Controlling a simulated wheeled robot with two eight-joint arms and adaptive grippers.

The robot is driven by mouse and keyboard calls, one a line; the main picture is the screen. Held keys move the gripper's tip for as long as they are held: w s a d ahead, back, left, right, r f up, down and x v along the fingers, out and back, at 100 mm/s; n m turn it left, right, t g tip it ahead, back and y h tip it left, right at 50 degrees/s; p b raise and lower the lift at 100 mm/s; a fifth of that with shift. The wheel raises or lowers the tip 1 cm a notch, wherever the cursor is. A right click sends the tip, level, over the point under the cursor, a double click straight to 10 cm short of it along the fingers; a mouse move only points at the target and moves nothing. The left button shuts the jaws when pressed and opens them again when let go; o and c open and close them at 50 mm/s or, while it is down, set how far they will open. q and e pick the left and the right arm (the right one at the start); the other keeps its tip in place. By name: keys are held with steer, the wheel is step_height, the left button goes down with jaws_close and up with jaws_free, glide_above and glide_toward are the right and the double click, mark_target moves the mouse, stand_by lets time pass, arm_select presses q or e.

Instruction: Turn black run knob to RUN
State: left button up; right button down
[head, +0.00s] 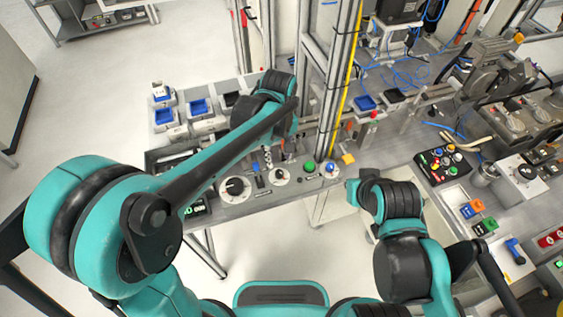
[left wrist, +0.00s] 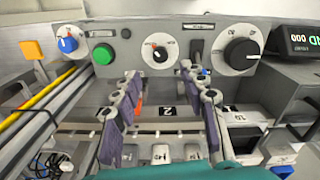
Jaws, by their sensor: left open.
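A small round dial with a black knob (left wrist: 160,50) sits on the upright grey panel; it also shows in the head view (head: 279,176). A larger black knob (left wrist: 240,53) on a white disc is right of it and also shows in the head view (head: 235,187). I cannot read which one is marked RUN. My left gripper (left wrist: 160,74) is open and empty. Its two fingers point at the panel, with the small dial between and just beyond the tips. In the head view the left gripper (head: 279,157) is just behind the panel controls. Contact is not visible.
A green button (left wrist: 103,54) and a blue knob (left wrist: 67,42) are left of the small dial. A black switch (left wrist: 197,47) stands between the black knobs. A yellow-striped post (head: 340,80) rises beside the panel.

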mark_target(279, 172)
arm_select(q)
step_height(279, 172, down, 8)
steer(key=shift+r+b, duration=0.15)
steer(key=shift+b, duration=1.1)
jaws_close()
